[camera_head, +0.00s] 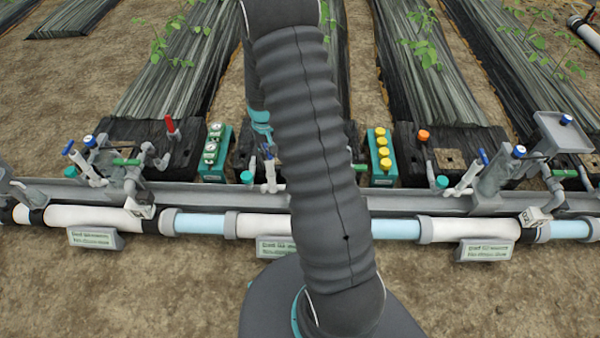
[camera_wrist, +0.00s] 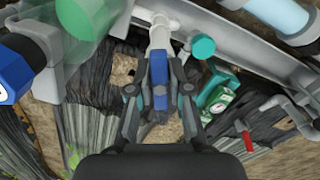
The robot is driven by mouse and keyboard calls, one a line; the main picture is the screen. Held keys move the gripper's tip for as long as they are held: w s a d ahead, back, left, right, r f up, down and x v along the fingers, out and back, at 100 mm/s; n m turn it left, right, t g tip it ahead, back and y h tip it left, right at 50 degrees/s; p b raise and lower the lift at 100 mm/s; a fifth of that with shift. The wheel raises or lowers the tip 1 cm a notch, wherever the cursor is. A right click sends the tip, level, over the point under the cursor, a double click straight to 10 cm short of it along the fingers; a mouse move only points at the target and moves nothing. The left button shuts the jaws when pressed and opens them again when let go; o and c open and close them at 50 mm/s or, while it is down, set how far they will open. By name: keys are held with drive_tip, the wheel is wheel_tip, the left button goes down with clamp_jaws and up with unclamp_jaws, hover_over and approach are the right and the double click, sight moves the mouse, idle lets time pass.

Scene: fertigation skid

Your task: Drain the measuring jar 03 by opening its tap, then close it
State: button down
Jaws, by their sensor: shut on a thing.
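In the wrist view my gripper (camera_wrist: 160,90) is shut on a blue tap handle (camera_wrist: 160,97), with one dark finger on each side of it. The handle sits in line with a white tap body (camera_wrist: 158,35) on a pipe. A clear vessel with a green tint (camera_wrist: 88,65), likely the measuring jar, stands left of the tap; its level and number cannot be read. A white tap pipe (camera_head: 270,178) shows just left of my arm.
A teal gauge box (camera_head: 215,155) stands left of my arm, and a teal box with yellow knobs (camera_head: 381,157) right. A red-handled valve (camera_wrist: 243,132) is right of my gripper. A blue knob (camera_wrist: 14,72) is close at left. A grey rail (camera_head: 420,204) runs across.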

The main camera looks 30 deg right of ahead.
drive_tip(key=n, duration=0.7)
drive_tip(key=shift+n+b, duration=0.3)
drive_tip(key=shift+b, duration=0.1)
drive_tip(key=n, duration=0.7)
drive_tip(key=shift+b, duration=0.3)
idle(5.9)
